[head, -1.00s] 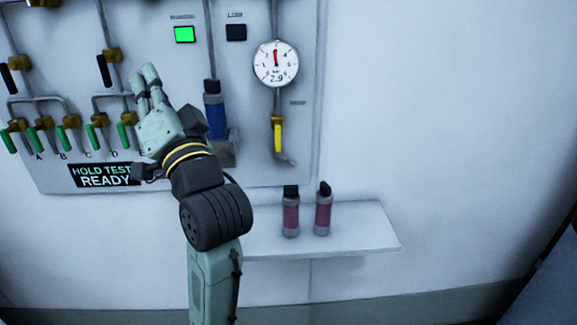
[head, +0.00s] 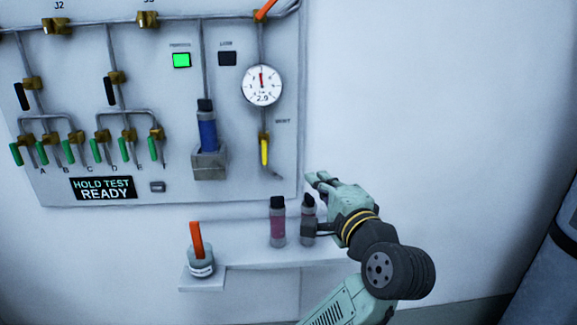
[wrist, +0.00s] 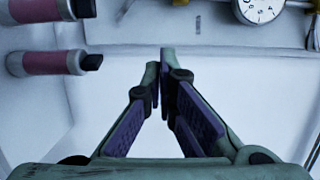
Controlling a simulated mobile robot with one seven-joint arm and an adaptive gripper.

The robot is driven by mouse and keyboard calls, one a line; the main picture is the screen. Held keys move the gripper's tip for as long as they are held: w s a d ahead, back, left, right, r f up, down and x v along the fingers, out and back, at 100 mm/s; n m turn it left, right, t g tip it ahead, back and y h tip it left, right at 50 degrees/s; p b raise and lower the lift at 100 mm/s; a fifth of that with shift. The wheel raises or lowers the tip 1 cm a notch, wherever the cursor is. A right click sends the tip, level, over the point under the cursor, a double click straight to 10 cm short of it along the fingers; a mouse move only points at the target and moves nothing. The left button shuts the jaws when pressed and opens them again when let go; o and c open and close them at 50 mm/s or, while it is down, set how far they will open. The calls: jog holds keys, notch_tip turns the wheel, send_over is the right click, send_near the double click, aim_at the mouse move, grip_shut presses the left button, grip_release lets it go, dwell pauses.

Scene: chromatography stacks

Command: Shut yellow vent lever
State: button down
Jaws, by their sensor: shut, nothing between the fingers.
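The yellow vent lever (head: 264,150) hangs downward, roughly in line with its pipe, below the round gauge (head: 262,86) on the panel's right side. A "VENT" label is beside it. My gripper (head: 310,178) is to the right of and below the lever, apart from it, in front of the shelf area. In the wrist view the fingers (wrist: 160,62) come together at their tips with nothing between them. The gauge's lower part shows at the top right of the wrist view (wrist: 260,8); I cannot clearly make out the lever there.
Two dark-capped pink cartridges (head: 278,222) (head: 308,215) stand on the wall shelf (head: 240,245), close left of my gripper. A jar with an orange handle (head: 199,262) stands at the left. A blue cartridge (head: 207,130) sits in the panel. The wall to the right is bare.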

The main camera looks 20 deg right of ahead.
aim_at(265, 153)
jog(key=shift+w+a+p, duration=0.55)
jog(key=shift+w+a, duration=0.05)
jog(key=shift+w, duration=1.25)
jog(key=shift+w+a+p, duration=0.5)
jog(key=shift+w+a, duration=0.1)
jog(key=shift+w, duration=1.2)
jog(key=shift+w+a+p, duration=0.55)
jog(key=shift+w+a, duration=0.05)
jog(key=shift+w, duration=1.25)
jog(key=shift+a+m, duration=0.1)
jog(key=shift+m, duration=0.2)
jog(key=shift+w+f, duration=0.1)
jog(key=shift+f, duration=0.1)
